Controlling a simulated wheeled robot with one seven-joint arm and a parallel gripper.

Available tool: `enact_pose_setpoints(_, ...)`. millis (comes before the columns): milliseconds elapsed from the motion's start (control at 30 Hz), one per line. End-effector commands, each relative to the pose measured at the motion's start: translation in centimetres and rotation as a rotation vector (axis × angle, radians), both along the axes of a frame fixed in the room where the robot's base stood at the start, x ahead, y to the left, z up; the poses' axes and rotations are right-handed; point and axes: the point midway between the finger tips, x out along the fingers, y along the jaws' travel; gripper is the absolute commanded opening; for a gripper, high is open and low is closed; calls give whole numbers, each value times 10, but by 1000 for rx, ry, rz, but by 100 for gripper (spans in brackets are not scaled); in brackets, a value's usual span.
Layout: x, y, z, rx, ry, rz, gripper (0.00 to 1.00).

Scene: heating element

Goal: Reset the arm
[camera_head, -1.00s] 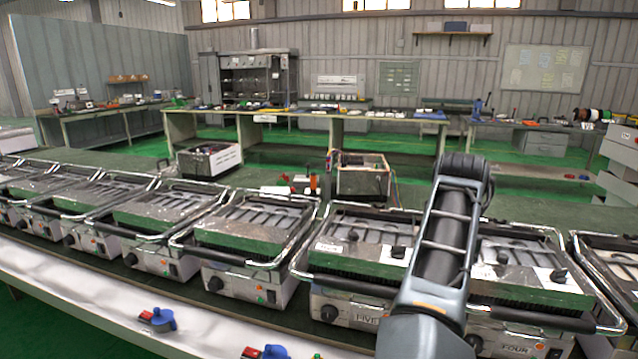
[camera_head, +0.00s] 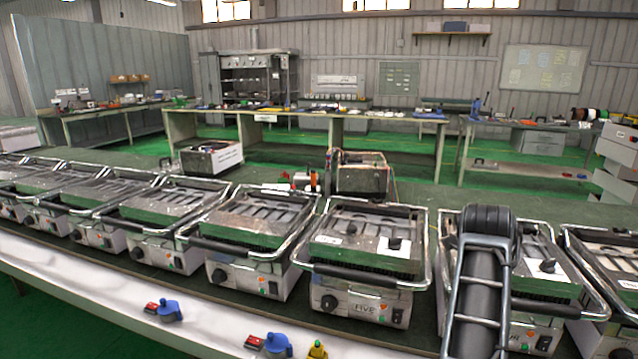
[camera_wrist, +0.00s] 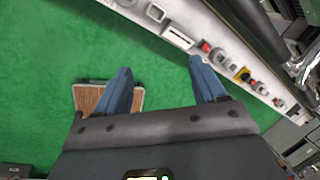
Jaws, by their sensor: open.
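My arm (camera_head: 480,285) rises at the right of the head view, in front of the row of grills. My gripper (camera_wrist: 162,76) shows only in the wrist view. Its two blue fingers are spread wide apart, with nothing between them but the green floor (camera_wrist: 170,60) below. A flat brown wood-look object (camera_wrist: 88,98) with a pale rim shows beyond the left finger, partly hidden by it.
Several contact grills (camera_head: 255,225) stand in a row on the long bench. Its white front ledge (camera_head: 120,295) carries blue-and-red parts (camera_head: 168,310) and a yellow one (camera_head: 317,349). In the wrist view the ledge (camera_wrist: 190,22) runs diagonally at upper right.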

Motion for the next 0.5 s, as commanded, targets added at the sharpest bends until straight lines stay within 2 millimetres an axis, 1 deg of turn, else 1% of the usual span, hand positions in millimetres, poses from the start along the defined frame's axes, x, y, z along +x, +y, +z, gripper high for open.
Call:
enact_pose_setpoints(33, -6, -13, -10, -40, -4, 32, 70)
enact_pose_setpoints(167, -20, -46, -33, -164, -28, 161, 70)
enact_pose_setpoints(200, -26, -58, -41, -211, -32, 214, 70)
enact_pose_setpoints(300, -43, -84, -58, -337, -40, 360, 70)
enact_pose_setpoints(400, -61, -104, -72, -456, -38, 513, 70)
enact_pose_setpoints(500, -81, -118, -84, -570, -28, 668, 70)
